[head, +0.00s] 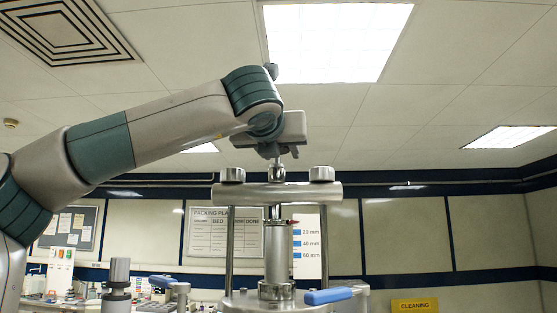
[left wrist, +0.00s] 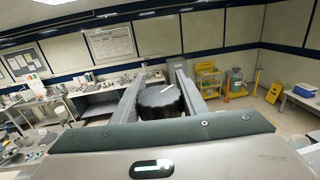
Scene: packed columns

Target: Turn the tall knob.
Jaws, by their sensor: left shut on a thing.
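The tall knob (left wrist: 161,102) is dark and round with a scalloped rim and a white line on its top. In the left wrist view it sits between the two fingers of my left gripper (head: 281,153), which is shut on it. In the head view the gripper points down over the top of a metal column stand, and the fingers mostly hide the knob. A short metal stem (head: 277,173) shows below it, above the steel crossbar (head: 277,191). My right gripper is in neither view.
The stand has two upright rods and a central steel cylinder (head: 277,252). Blue-handled levers (head: 328,296) stick out at its base. A smaller metal column (head: 119,280) stands to the left. A wall chart (head: 213,232) hangs behind.

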